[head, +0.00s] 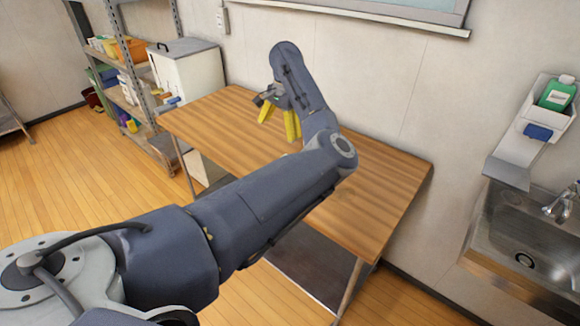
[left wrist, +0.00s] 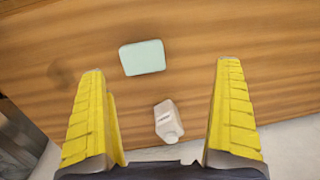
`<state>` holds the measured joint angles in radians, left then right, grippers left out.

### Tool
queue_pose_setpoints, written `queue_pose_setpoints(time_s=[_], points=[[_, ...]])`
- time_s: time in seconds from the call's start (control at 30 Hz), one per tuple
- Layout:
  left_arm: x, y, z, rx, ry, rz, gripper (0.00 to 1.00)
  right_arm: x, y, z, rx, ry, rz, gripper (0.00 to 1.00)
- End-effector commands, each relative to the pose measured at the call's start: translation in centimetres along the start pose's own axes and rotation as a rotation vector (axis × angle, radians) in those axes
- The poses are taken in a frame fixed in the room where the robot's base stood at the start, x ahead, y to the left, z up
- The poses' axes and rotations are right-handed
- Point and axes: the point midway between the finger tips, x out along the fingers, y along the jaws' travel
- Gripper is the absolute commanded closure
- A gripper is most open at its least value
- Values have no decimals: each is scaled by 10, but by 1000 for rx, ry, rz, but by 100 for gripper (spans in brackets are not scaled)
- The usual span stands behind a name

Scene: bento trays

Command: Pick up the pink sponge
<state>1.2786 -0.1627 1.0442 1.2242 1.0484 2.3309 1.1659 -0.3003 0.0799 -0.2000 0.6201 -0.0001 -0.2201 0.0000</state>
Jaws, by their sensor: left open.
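My left gripper (head: 280,122) is over the wooden table in the head view, pointing down, its yellow fingers spread. The left wrist view shows both fingers (left wrist: 160,70) wide apart with nothing held between them. No pink sponge shows in either view. A pale mint-green block with rounded corners (left wrist: 142,57) lies on the table in the left wrist view, below and between the fingertips. A small white bottle (left wrist: 167,119) is nearer the table edge there. Neither can be made out in the head view, where my arm covers part of the table. My right gripper is not in view.
The wooden table (head: 385,190) stands against the wall, its visible top mostly bare. A metal sink (head: 530,235) with a wall holder and green bottle (head: 557,94) is at the right. A shelf with bins (head: 130,48) and a white container (head: 188,70) stand behind left.

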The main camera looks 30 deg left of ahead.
Motion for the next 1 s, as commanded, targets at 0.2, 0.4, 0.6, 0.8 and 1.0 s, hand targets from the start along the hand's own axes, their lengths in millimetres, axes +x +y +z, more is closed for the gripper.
queue_pose_setpoints(time_s=[0.2, 0.4, 0.6, 0.8, 1.0], points=[[-10, 24, -23, -37, 69, 99, 0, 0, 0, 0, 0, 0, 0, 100], [19, 28, -25, -39, 71, 104, 0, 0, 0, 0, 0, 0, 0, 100], [55, 31, -28, -39, 70, 102, 0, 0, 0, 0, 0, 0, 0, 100], [86, 34, -30, -39, 70, 101, 0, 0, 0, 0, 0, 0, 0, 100], [102, 36, -32, -38, 71, 100, 0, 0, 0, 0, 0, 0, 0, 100]])
